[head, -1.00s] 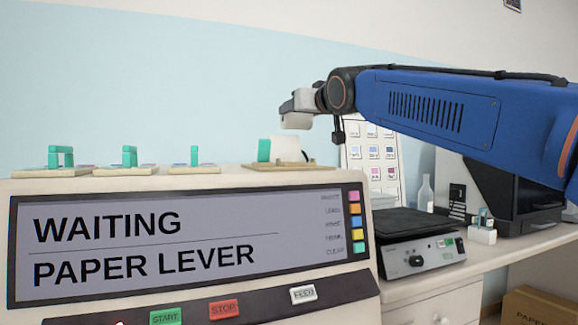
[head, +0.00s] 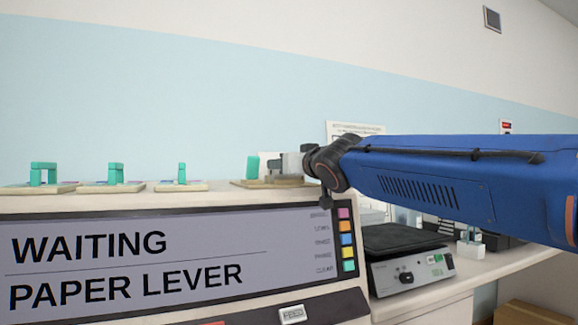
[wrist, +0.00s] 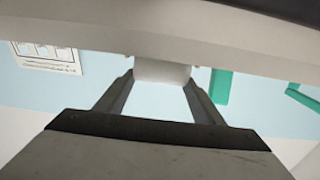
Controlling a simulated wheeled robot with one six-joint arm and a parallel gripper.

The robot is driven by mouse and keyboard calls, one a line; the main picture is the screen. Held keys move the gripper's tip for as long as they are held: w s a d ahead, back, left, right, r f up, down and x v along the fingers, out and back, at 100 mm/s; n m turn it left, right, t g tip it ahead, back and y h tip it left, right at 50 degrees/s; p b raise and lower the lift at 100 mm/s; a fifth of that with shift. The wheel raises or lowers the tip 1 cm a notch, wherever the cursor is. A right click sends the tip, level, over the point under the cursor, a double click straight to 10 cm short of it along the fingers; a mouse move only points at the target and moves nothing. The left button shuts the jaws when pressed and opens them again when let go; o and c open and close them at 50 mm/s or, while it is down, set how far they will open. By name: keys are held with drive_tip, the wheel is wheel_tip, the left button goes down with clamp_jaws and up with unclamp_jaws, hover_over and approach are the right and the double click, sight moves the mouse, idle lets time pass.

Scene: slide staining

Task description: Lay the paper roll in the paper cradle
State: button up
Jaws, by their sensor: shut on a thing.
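My gripper (wrist: 162,84) is shut on the white paper roll (wrist: 163,70), which sits between the two fingertips in the wrist view. In the head view my gripper (head: 290,164) is low over a tan base (head: 250,183) on top of the machine, right beside an upright teal block (head: 253,167). This base seems to be the paper cradle. The roll is hard to make out in the head view. I cannot tell whether it touches the cradle. A teal piece (wrist: 221,87) shows beside the fingers in the wrist view.
The machine's display (head: 170,262) reads "WAITING PAPER LEVER". Several more tan plates with teal blocks (head: 43,174) stand along its top to the left. A scale-like device (head: 405,262) stands on the counter to the right. A chart (wrist: 48,56) hangs on the wall.

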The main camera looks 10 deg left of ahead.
drive_tip(key=shift+f, duration=0.1)
drive_tip(key=o, duration=1.2)
drive_tip(key=shift+o, duration=0.2)
drive_tip(key=shift+s+d, duration=0.15)
drive_tip(key=shift+s, duration=0.1)
drive_tip(key=v, duration=1.1)
drive_tip(key=shift+s+d, duration=0.15)
drive_tip(key=shift+s, duration=0.05)
drive_tip(key=shift+d, duration=0.1)
